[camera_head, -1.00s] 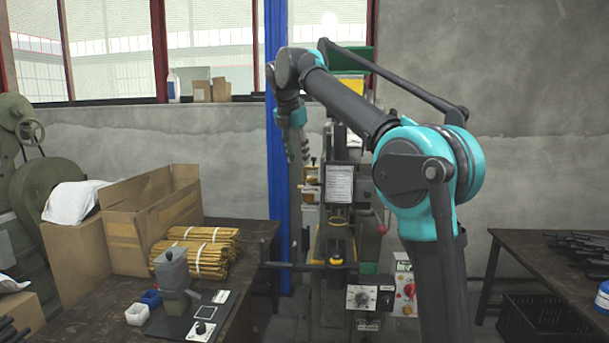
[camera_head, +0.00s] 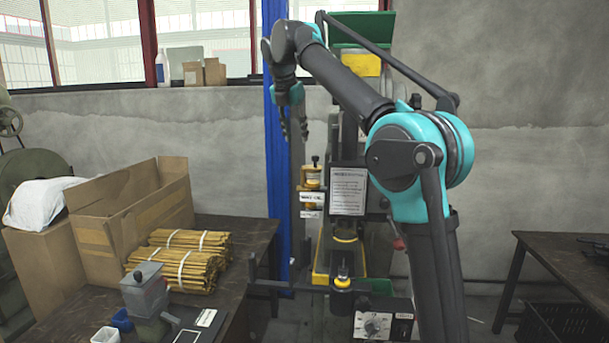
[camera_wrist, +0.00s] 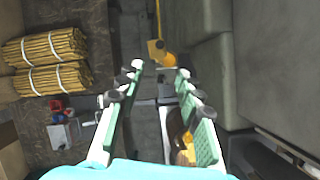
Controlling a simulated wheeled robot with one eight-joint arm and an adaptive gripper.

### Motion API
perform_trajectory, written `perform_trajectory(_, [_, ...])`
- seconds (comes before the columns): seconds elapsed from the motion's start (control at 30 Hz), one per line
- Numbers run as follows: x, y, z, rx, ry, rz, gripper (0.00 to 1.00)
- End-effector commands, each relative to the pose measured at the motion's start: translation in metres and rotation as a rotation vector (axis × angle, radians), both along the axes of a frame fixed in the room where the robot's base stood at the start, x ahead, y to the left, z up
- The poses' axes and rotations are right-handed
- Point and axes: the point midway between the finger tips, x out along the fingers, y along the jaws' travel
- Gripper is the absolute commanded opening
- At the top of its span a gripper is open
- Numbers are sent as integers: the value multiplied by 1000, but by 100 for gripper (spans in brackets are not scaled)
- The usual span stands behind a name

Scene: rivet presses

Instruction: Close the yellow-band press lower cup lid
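The press (camera_head: 348,160) stands in the middle of the head view, with a yellow band (camera_head: 360,63) under its green top. Brass-coloured cup parts (camera_head: 312,178) with small white labels sit on its left side. Which of them is the lower cup, and how its lid stands, is too small to tell. My gripper (camera_head: 294,136) hangs fingers down, above and left of these parts, touching nothing I can see. In the wrist view its green-padded fingers (camera_wrist: 160,85) are spread with nothing held between them. Yellow parts (camera_wrist: 162,52) show beyond the fingertips.
A table (camera_head: 245,235) at left holds an open cardboard box (camera_head: 135,215), bundles of yellow rods (camera_head: 185,258) and a small grey device (camera_head: 146,290). A blue post (camera_head: 276,180) stands close behind my gripper. Another table (camera_head: 560,265) is at right. A control box (camera_head: 383,320) sits low.

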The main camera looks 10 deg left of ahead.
Motion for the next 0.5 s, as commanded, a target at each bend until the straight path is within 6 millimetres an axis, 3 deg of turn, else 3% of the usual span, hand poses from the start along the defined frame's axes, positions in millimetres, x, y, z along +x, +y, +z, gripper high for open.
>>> perform_trajectory(0.5, [35, -11, -89, 2, -1, -1, 36])
